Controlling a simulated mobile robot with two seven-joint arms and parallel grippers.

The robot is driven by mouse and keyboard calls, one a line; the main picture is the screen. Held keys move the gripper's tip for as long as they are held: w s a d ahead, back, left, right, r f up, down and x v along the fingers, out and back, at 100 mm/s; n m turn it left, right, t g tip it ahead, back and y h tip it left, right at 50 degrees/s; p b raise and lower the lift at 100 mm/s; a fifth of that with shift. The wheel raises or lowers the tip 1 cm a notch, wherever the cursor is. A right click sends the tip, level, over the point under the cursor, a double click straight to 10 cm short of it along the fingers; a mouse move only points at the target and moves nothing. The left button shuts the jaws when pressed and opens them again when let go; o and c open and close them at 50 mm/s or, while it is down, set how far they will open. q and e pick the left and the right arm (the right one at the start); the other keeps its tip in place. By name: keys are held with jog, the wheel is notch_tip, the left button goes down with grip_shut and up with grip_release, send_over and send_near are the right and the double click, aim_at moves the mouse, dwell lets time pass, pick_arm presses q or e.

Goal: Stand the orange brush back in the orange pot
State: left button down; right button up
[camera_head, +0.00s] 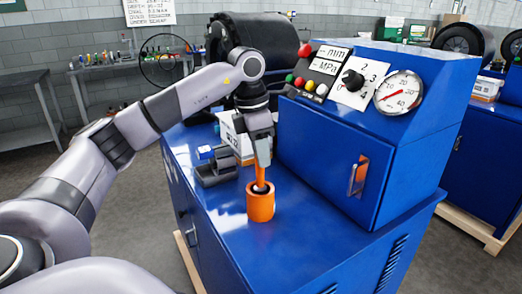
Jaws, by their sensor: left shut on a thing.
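The orange pot (261,207) stands upright on the blue bench top. The orange brush (260,177) is upright, its lower end inside the pot's mouth. My left gripper (262,160) points down above the pot and is shut on the upper part of the brush. The brush's lower end is hidden by the pot wall, so I cannot tell whether it touches the bottom. My right gripper is not in view.
A blue machine cabinet (322,156) with a gauge (398,92) and knobs rises close on the right. A dark grey fixture (215,168) and a white box (237,134) stand left of and behind the pot. The blue bench top (310,238) in front is clear.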

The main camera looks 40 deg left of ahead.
pick_arm(q)
jog(key=shift+f+b, duration=0.45)
jog(key=shift+f, duration=0.35)
jog(key=c, duration=0.9)
grip_release()
jog(key=shift+s+a+r, duration=0.1)
jog(key=shift+s+r, duration=0.05)
jog(key=shift+r, duration=1.05)
jog(key=shift+s+a+r, duration=0.1)
jog(key=shift+s+r, duration=0.1)
jog(key=shift+r, duration=0.95)
jog(key=shift+s+a+r, duration=0.1)
jog(key=shift+s+r, duration=0.05)
jog(key=shift+r, duration=1.05)
